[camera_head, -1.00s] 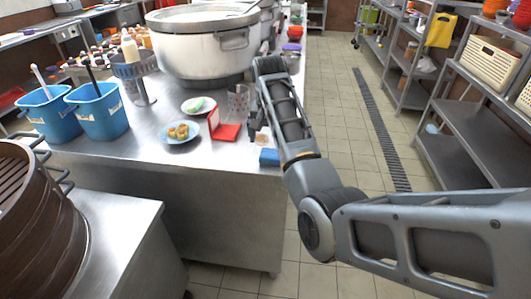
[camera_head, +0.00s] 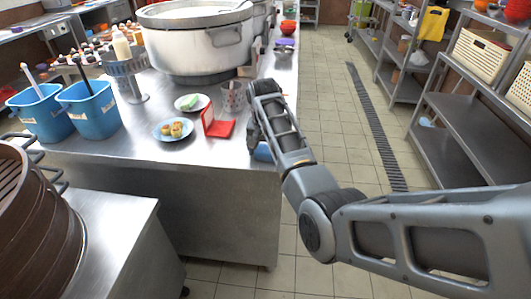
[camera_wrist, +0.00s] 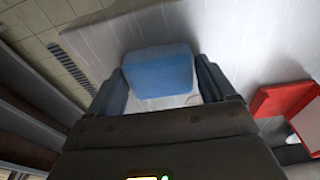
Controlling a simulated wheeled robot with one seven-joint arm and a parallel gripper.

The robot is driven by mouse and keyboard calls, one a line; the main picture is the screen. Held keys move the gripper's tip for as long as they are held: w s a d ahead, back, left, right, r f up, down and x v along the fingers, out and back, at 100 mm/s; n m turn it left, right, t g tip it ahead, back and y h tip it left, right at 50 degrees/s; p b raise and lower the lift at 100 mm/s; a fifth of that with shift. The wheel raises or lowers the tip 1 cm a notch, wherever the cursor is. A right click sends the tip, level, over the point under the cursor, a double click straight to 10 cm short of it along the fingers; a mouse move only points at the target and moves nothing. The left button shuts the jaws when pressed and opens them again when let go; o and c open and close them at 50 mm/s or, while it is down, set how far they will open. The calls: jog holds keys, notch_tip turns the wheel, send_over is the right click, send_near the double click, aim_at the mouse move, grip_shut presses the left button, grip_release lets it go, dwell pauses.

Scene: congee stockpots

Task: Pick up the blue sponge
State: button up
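The blue sponge (camera_wrist: 158,72) lies on the steel counter near its right edge. In the wrist view it sits between the two fingers of my gripper (camera_wrist: 162,85), with the fingers apart on either side. A narrow gap shows beside the right finger; contact on the left is hard to tell. In the head view the sponge (camera_head: 263,152) shows partly behind my arm, and my gripper (camera_head: 254,140) is down at the counter there, mostly hidden by the wrist.
A red open case (camera_head: 217,127) stands just left of my gripper, with a clear glass (camera_head: 233,98) behind it. A blue plate (camera_head: 162,132) with food and a white plate (camera_head: 203,107) lie further left. A large pot (camera_head: 195,50) stands behind. The aisle at right is clear.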

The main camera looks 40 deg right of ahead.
jog(key=c, duration=0.6)
jog(key=shift+r, duration=0.5)
jog(key=r, duration=0.3)
jog(key=shift+s+d+r+b, duration=0.25)
jog(key=shift+d+r+b, duration=0.05)
jog(key=shift+d, duration=0.1)
jog(key=s+d+r, duration=0.6)
jog(key=s+d, duration=0.1)
jog(key=d, duration=0.1)
jog(key=shift+r+b, duration=0.25)
jog(key=shift+b, duration=0.1)
